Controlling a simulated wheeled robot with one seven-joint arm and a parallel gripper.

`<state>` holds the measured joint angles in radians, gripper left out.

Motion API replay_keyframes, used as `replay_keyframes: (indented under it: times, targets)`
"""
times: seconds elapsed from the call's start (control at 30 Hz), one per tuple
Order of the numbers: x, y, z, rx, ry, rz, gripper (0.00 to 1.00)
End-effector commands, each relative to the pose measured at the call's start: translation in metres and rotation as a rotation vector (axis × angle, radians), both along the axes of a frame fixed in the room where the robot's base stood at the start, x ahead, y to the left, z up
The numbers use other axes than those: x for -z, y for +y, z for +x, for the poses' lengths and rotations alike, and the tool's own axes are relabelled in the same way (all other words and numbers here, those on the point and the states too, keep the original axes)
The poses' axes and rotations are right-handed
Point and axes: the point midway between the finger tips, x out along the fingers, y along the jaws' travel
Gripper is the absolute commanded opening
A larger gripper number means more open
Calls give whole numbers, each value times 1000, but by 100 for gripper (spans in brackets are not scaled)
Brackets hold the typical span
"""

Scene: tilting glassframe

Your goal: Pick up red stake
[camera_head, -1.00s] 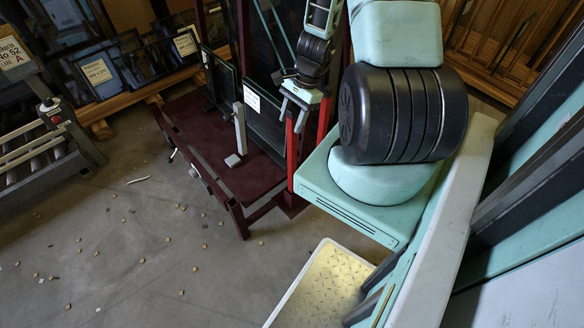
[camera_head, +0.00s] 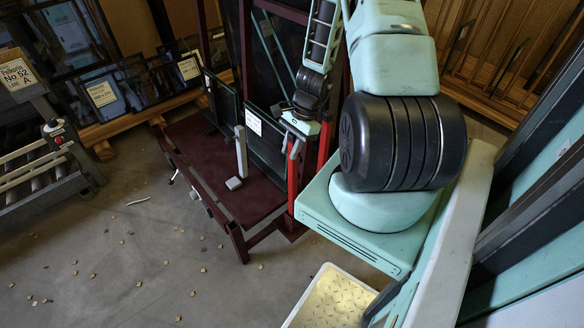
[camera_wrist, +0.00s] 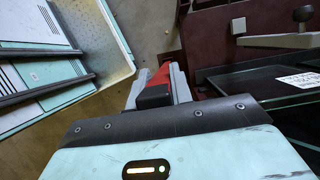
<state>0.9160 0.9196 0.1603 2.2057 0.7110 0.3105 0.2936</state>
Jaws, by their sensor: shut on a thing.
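A red stake (camera_head: 292,180) stands upright at the near right corner of the dark red glass frame cart (camera_head: 256,214). My gripper (camera_head: 294,141) is at the stake's upper part, with its fingers closed around it. In the wrist view my gripper (camera_wrist: 160,84) has a grey finger on either side of the red stake (camera_wrist: 161,75). The fingers hide part of the stake. A second red stake (camera_head: 323,144) stands just right of it in the head view, apart from the gripper.
Dark glass panes (camera_head: 267,138) lean on the cart close to my gripper. A grey upright lever (camera_head: 240,152) rises from the cart deck. A roller stand (camera_head: 45,170) is at left. Small scraps (camera_head: 193,294) litter the open floor in front. A pale tray (camera_head: 326,300) lies near my base.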

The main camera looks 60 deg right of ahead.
Motion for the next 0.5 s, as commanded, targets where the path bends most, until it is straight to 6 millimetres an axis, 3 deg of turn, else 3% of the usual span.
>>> replay_keyframes:
  times: [0.27,0.5]
  targets:
    - [-22,0,1,-2,-2,-2,0]
    - [-68,0,1,-3,-3,-4,0]
